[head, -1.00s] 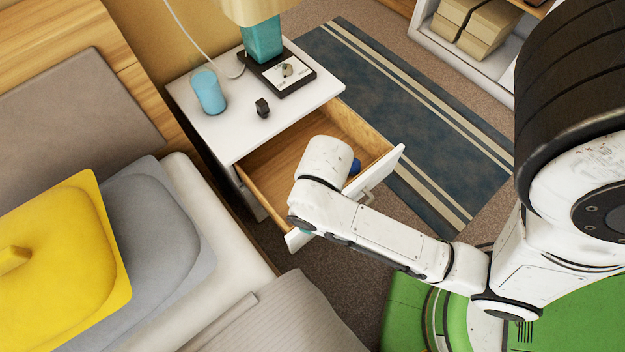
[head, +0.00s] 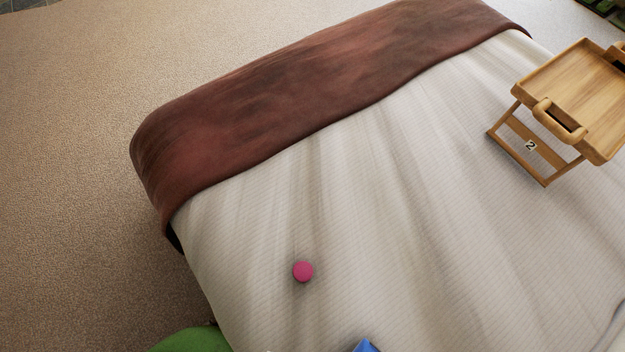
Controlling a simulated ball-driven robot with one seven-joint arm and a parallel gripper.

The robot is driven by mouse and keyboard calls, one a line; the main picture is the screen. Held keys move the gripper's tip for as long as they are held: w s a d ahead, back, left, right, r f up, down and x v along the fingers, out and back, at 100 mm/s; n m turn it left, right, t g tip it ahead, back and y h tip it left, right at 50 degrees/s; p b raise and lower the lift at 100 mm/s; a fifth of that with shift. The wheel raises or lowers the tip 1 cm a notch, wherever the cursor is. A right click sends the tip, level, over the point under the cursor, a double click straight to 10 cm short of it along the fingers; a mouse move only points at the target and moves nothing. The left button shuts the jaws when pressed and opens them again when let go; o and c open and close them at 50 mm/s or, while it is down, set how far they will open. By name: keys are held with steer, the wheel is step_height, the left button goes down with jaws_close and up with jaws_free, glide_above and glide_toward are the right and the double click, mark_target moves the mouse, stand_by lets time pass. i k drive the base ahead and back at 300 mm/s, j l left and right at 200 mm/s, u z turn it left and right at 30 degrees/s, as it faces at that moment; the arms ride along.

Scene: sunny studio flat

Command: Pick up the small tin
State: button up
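A small round pink-red object (head: 303,271), which may be the small tin, sits on the pale bedspread in the lower middle of the head view. It looks like a short disc with a flat top, and nothing touches it. My gripper is not in the head view now, so I cannot see how far it is from this object or whether it is open.
The bed (head: 400,190) fills the middle and right, with a brown throw (head: 300,100) across it. A wooden bed tray (head: 570,85) with legs stands at the right. A blue thing (head: 365,346) is cut off at the bottom. Carpet (head: 80,180) at the left is clear.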

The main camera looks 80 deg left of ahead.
mark_target(303, 271)
steer(key=k+u, duration=0.45)
steer(key=k+j+u, duration=0.25)
steer(key=k+u, duration=0.25)
steer(key=i, duration=0.4)
